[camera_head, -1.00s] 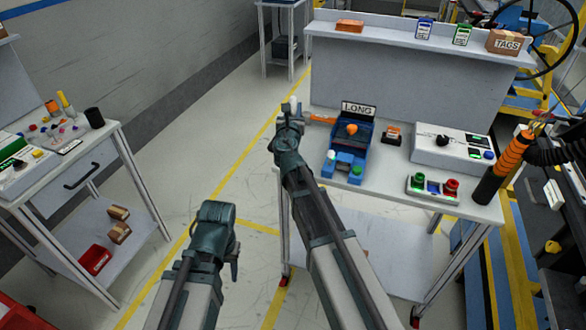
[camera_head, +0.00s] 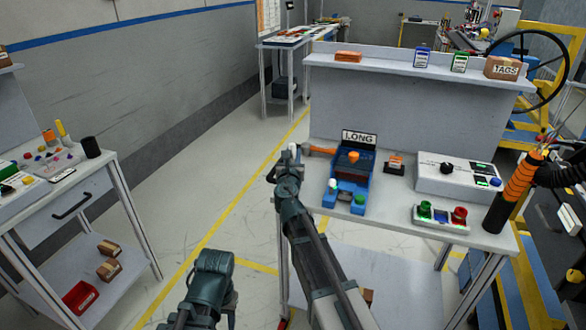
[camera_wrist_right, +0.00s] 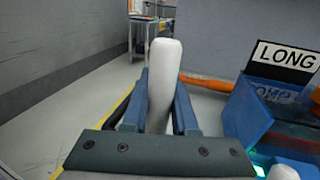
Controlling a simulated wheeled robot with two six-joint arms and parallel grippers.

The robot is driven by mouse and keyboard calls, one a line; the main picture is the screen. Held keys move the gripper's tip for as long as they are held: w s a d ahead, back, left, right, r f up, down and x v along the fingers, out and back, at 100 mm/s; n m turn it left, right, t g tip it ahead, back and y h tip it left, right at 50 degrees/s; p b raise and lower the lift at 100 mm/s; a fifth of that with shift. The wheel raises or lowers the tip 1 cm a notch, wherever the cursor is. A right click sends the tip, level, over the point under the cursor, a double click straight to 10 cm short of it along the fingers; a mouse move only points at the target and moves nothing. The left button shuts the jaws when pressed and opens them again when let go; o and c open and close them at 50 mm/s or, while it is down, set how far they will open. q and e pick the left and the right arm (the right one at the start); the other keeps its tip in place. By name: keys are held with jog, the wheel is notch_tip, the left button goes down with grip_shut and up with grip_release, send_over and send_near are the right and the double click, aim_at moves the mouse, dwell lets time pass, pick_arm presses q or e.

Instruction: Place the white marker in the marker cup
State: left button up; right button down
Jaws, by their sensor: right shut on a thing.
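The white marker (camera_wrist_right: 159,85) stands nearly upright between the fingers of my right gripper (camera_wrist_right: 159,108), which is shut on it. In the head view my right gripper (camera_head: 287,168) is at the left edge of the right-hand bench, with only the marker's white tip (camera_head: 293,149) showing. A black cup (camera_head: 91,147), which looks like the marker cup, stands on the left table, far from the marker. My left gripper (camera_head: 215,285) is low in the middle, over the floor, and its fingers are not clear.
The left table (camera_head: 100,180) holds small coloured items, with orange and yellow pieces near the cup. The right bench (camera_head: 385,208) carries a blue LONG fixture (camera_head: 347,185), an orange-handled tool (camera_head: 320,150) and control boxes. Open floor (camera_head: 185,200) lies between them.

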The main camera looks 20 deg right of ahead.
notch_tip(320, 180, down, 4)
jog(key=b, duration=0.3)
jog(key=shift+r, duration=0.2)
jog(key=shift+f, duration=0.1)
jog(key=c, duration=1.2)
grip_release()
jog(key=shift+f, duration=0.1)
jog(key=o, duration=0.5)
